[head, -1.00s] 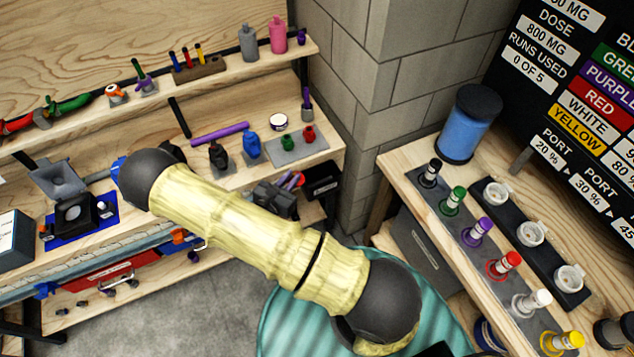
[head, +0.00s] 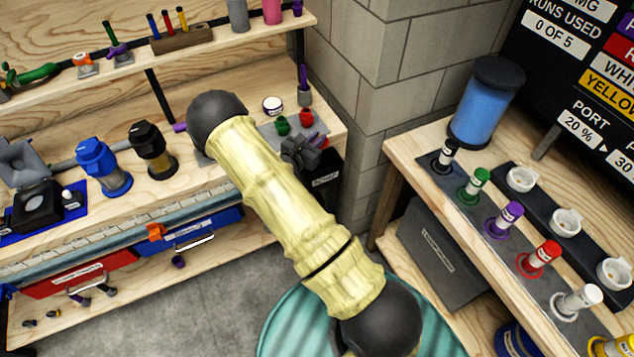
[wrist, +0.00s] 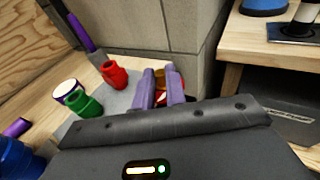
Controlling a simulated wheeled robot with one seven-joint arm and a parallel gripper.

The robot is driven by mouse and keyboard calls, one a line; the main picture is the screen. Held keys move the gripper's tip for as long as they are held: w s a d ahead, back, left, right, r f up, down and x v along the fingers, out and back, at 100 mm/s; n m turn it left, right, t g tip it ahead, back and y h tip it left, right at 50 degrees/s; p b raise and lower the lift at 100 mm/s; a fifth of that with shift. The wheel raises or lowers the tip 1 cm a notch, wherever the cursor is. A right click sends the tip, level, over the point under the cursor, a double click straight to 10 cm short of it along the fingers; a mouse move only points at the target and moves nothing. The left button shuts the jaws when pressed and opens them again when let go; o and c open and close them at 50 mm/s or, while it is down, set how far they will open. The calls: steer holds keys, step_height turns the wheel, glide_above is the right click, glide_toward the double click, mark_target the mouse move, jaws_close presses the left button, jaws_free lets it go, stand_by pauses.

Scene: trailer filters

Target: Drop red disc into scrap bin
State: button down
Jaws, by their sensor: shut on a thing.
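My gripper (head: 314,141) is at the right end of the wooden bench, by the brick corner. In the wrist view its two purple fingers (wrist: 161,86) are shut on a small red piece, which I take to be the red disc (wrist: 161,80). Only a sliver of it shows between the fingers. In the head view the held piece is too small to make out. A black box with a white label (head: 326,181) is just below the gripper in the head view; it may be the scrap bin, but its label is unreadable.
A red jar (wrist: 113,75) and a green jar (wrist: 84,104) stand on a grey plate left of the fingers. A purple-handled tool (head: 304,86) is behind. A labelled grey box (head: 440,250) is under the right-hand table. The brick corner (head: 345,90) borders the bench's right end.

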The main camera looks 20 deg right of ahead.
steer(key=shift+w+d+f+b, duration=0.35)
steer(key=shift+d+f, duration=0.15)
steer(key=shift+d, duration=0.2)
steer(key=shift+w+d+r, duration=0.15)
steer(key=shift+w+d, duration=0.05)
steer(key=shift+d, duration=0.2)
steer(key=shift+a, duration=0.25)
steer(key=shift+s+d+f, duration=0.15)
steer(key=shift+d+f, duration=0.15)
steer(key=shift+f, duration=0.05)
step_height(320, 180, down, 5)
steer(key=b, duration=0.4)
steer(key=shift+a+f, duration=0.15)
steer(key=c, duration=1.4)
jaws_free()
